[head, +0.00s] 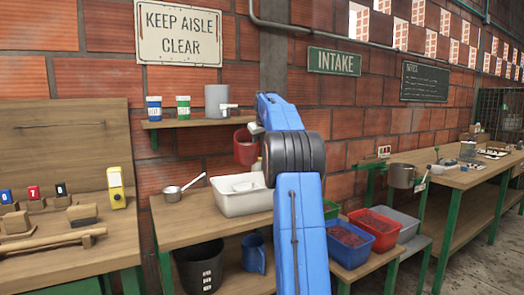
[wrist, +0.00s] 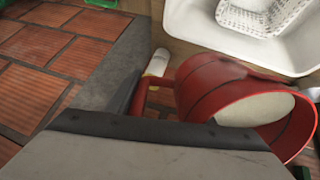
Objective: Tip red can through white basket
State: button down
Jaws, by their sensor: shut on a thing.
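The red can (head: 244,148) is held in the air above the white basin's back part; it also shows in the wrist view (wrist: 205,88). There its mouth faces right and a pale surface shows inside; whether that is liquid or the can's bottom I cannot tell. My gripper (head: 256,128) is shut on the can; its fingertips are mostly hidden. The white basket (wrist: 262,14), with a perforated or woven wall, sits inside the white basin (wrist: 188,22). In the head view the basin (head: 232,206) stands on the wooden bench, below the can.
A shelf (head: 196,122) above holds two small tubs and a grey pot (head: 217,100). A bottle (wrist: 158,62) stands beside the basin. Red and grey bins (head: 376,230) stand to the right.

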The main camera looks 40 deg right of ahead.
jog(key=s+a+r+t+h, duration=0.4)
jog(key=s+t+h, duration=0.2)
jog(key=t+h, duration=0.4)
jog(key=shift+s+a+r+t, duration=0.3)
jog(key=shift+a+t, duration=0.1)
jog(key=shift+t, duration=1.5)
dwell(1.0)
jog(key=shift+s+a, duration=0.1)
jog(key=shift+s, duration=0.05)
dwell(0.9)
